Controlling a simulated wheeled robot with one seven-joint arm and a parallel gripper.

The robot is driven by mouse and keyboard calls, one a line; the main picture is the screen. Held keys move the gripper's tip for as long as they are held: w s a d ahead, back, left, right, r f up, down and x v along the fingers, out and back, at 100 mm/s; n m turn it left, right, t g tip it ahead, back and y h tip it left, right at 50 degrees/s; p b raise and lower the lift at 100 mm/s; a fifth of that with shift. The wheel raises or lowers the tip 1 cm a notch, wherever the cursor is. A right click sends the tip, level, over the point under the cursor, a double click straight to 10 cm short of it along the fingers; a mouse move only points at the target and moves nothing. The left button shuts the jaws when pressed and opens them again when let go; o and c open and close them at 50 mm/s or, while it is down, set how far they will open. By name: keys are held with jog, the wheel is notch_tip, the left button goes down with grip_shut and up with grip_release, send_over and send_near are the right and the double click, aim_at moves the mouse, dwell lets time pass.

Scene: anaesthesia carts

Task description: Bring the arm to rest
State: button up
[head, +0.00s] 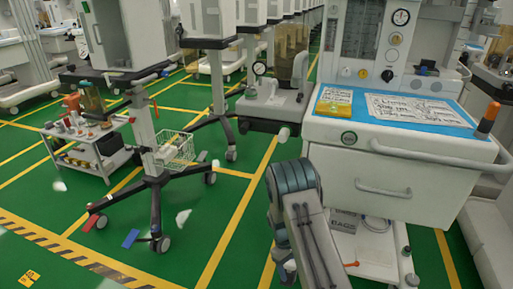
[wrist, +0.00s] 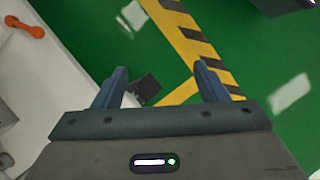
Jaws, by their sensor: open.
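My gripper (wrist: 160,88) shows in the wrist view with its two dark blue fingers spread wide apart. Nothing is between the fingers, and green floor with yellow-and-black tape shows beyond them. In the head view my arm, with a dark ribbed joint and a grey link, is at the lower middle, in front of the anaesthesia cart (head: 353,190). My gripper itself is not visible in the head view.
The white cart has a drawer handle (head: 383,188) and a blue top mat (head: 440,112). A wheeled stand (head: 155,180) and a small trolley (head: 118,158) are at left. Green floor (head: 135,225) is open at lower left. An orange object (wrist: 25,27) lies on a white surface (wrist: 45,75).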

jog(key=s+d+r+m+t+y+p, duration=0.15)
jog(key=r+p, duration=0.55)
jog(key=r, duration=1.3)
jog(key=s+r+m+t+y+p, duration=0.15)
jog(key=r+p, duration=0.55)
jog(key=r, duration=1.2)
jog(key=s+r+m+t+p, duration=0.1)
jog(key=s+r+m+p, duration=0.1)
jog(key=s+r+p, duration=0.6)
jog(key=s+r+m+t+p, duration=0.2)
jog(key=s+r+p, duration=0.7)
jog(key=r, duration=1.3)
jog(key=s+d, duration=0.1)
jog(key=s, duration=0.1)
jog(key=shift+s+r+m, duration=0.3)
jog(key=shift+r+m, duration=0.05)
jog(key=shift+m, duration=0.05)
jog(key=shift+c, duration=0.3)
